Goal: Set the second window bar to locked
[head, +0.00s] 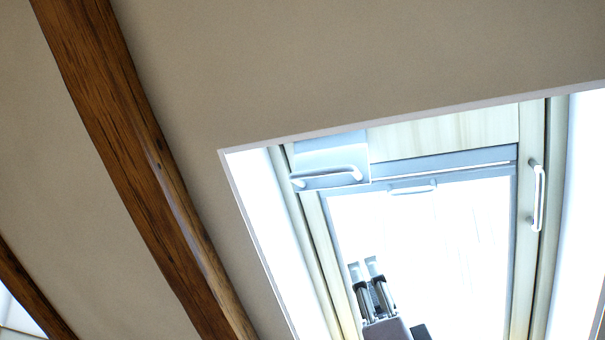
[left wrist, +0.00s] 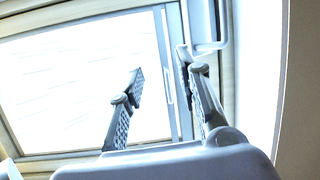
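The skylight shows two larger white bars in the head view. One bar (head: 327,177) is at the upper left, in front of a grey plate; the other (head: 537,196) is upright on the right side. I cannot tell which is the second window bar, or whether either is locked. My left gripper (head: 364,266) is below the upper-left bar in the head view, over the bright pane. In the left wrist view, the fingers of the left gripper (left wrist: 161,70) are spread with nothing between them. A pale bar (left wrist: 209,46) appears just beyond the right finger, with an unclear gap.
A small white handle (head: 412,189) is on the top of the inner window frame (head: 440,165). Brown wooden beams (head: 140,160) cross the sloped ceiling on the left. The pane area right of the gripper looks clear.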

